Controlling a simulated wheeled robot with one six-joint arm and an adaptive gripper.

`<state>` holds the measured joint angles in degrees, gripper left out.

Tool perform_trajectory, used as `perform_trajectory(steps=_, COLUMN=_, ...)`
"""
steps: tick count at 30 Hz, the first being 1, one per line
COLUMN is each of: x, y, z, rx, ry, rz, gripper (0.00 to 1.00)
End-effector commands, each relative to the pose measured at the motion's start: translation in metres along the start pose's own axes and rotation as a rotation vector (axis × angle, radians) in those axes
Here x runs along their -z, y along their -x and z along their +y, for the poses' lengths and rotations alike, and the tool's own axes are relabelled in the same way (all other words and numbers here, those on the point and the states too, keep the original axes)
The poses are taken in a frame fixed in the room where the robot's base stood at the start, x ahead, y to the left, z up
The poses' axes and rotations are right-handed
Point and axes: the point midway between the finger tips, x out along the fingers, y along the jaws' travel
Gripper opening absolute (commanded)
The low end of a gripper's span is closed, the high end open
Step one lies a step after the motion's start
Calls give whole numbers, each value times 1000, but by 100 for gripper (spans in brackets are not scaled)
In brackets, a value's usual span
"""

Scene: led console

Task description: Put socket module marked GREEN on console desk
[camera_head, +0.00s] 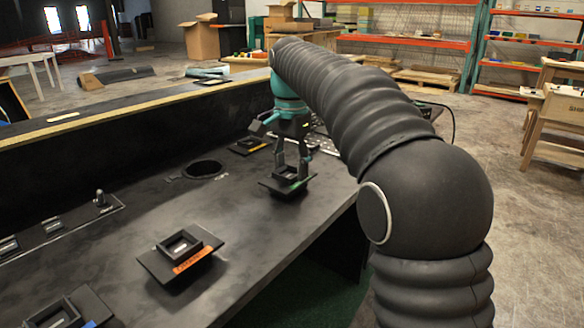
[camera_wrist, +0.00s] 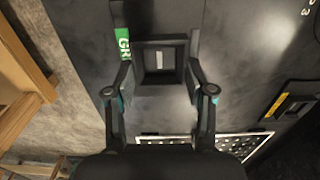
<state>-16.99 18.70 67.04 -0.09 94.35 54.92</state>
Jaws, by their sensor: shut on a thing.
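The socket module marked GREEN (camera_wrist: 160,60) is a black square piece with a raised square socket; part of its green label (camera_wrist: 123,45) shows in the wrist view. My gripper (camera_head: 292,178) is shut on this module, with one finger on each side of the raised socket. In the head view the held module (camera_head: 277,187) is over the right part of the black console desk (camera_head: 120,245), near its front edge. I cannot tell whether its underside touches the desk.
An orange-labelled module (camera_head: 180,255) sits on the desk at front centre, and a blue-labelled one (camera_head: 65,312) at lower left. A yellow-labelled module (camera_head: 248,146) lies behind my gripper. A round hole (camera_head: 203,170) opens left of my gripper. A perforated panel (camera_wrist: 225,143) shows in the wrist view.

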Motion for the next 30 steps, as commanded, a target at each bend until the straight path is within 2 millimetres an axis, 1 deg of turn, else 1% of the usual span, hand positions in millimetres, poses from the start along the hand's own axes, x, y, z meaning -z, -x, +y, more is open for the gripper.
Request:
perform_trajectory(steps=7, x=0, y=0, z=0, rx=1, ry=0, rz=0, gripper=18)
perform_trajectory(steps=11, x=0, y=-3, z=0, rx=0, ry=-1, rz=0, gripper=18)
perform_trajectory(steps=12, x=0, y=-3, z=0, rx=0, ry=-1, rz=0, gripper=61)
perform_trajectory(steps=14, x=0, y=-3, z=0, rx=0, ry=-1, rz=0, gripper=76)
perform_trajectory(steps=15, x=0, y=-3, z=0, rx=0, ry=-1, rz=0, gripper=79)
perform_trajectory(steps=25, x=0, y=-1, z=0, rx=0, ry=-1, rz=0, gripper=79)
perform_trajectory(steps=28, x=1, y=8, z=0, rx=2, ry=-1, rz=1, gripper=79)
perform_trajectory(steps=30, x=1, y=18, z=0, rx=2, ry=-1, rz=2, gripper=79)
